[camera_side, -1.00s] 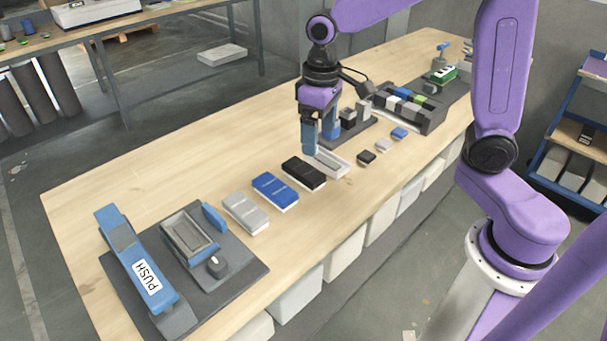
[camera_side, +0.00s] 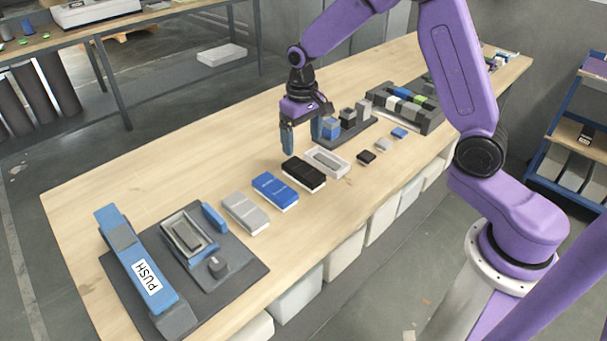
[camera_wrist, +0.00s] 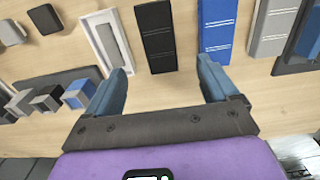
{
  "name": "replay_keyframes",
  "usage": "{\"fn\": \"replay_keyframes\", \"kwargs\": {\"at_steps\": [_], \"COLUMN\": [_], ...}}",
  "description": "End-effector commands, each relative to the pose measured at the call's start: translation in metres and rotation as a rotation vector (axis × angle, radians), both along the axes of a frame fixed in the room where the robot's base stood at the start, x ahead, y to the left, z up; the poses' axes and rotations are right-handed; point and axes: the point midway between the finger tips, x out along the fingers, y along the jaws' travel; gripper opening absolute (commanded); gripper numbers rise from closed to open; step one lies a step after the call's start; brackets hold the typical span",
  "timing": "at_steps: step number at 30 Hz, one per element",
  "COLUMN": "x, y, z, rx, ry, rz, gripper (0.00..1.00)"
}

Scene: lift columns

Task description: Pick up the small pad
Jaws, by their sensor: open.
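Small pads lie in a row on the wooden bench in the side view: a black one (camera_side: 366,157), a grey one (camera_side: 383,145) and a blue one (camera_side: 399,133). The black pad shows at the top left of the wrist view (camera_wrist: 45,18), with the grey one (camera_wrist: 11,32) beside it. My gripper (camera_side: 302,139) is open and empty above the bench, left of and behind these pads. In the wrist view my gripper (camera_wrist: 164,74) has its fingers spread below the larger black pad (camera_wrist: 156,35), with bare wood between them.
A white tray (camera_side: 344,171) with a grey inset lies beside larger black (camera_side: 304,174), blue (camera_side: 275,190) and grey (camera_side: 245,213) pads. A dark block holder (camera_side: 352,133) stands behind. A PUSH lever fixture (camera_side: 137,262) occupies the left end. The bench's back-left is clear.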

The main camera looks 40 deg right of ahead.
Motion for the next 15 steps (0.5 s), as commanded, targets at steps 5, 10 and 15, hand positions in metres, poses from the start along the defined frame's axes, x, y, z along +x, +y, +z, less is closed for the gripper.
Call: {"fn": "replay_keyframes", "kwargs": {"at_steps": [5, 10, 15], "x": [-0.001, -0.001, -0.001], "y": [-0.001, 0.0, -0.001], "z": [-0.033, -0.049, -0.059], "rx": [-0.001, 0.0, -0.001], "ry": [0.004, 0.002, 0.003], "rz": [-0.001, -0.001, -0.001], "gripper": [0.87, 0.87, 0.87]}}
